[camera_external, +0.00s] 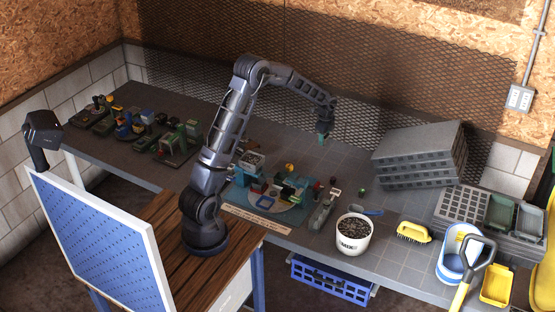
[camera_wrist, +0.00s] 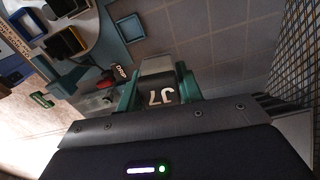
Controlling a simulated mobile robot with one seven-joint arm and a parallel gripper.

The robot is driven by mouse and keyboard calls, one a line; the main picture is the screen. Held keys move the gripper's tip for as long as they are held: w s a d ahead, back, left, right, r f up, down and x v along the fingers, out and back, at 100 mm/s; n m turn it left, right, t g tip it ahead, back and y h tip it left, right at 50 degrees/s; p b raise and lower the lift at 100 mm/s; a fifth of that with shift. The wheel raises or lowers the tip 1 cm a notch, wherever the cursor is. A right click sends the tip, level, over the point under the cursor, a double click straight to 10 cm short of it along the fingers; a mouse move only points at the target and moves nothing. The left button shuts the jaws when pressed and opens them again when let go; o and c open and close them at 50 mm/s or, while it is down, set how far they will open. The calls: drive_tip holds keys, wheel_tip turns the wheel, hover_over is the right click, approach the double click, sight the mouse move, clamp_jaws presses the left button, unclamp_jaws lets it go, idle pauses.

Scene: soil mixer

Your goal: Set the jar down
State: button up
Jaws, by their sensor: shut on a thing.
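My gripper (camera_wrist: 158,92) shows in the wrist view with its two green fingers shut on the jar (camera_wrist: 161,93), whose dark face is marked "J7". A paler part of the jar shows beyond the dark face. In the external view my gripper (camera_external: 325,138) hangs above the rear of the grey workbench (camera_external: 345,175), near the mesh wall. The jar is too small there to make out clearly. I cannot tell the exact height of its base above the bench.
A teal mat (camera_external: 232,196) with a round board and several small containers lies left of my gripper. A white MIX bucket (camera_external: 353,245) stands toward the front edge. Stacked grey trays (camera_external: 420,150) are at right. The tiled bench below my gripper looks clear.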

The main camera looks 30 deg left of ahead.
drive_tip(key=n, duration=0.1)
hover_over(310, 182)
wheel_tip(310, 182, down, 20)
drive_tip(key=shift+a+r, duration=0.1)
idle(0.5)
drive_tip(key=shift+f, duration=0.2)
drive_tip(key=o, duration=1)
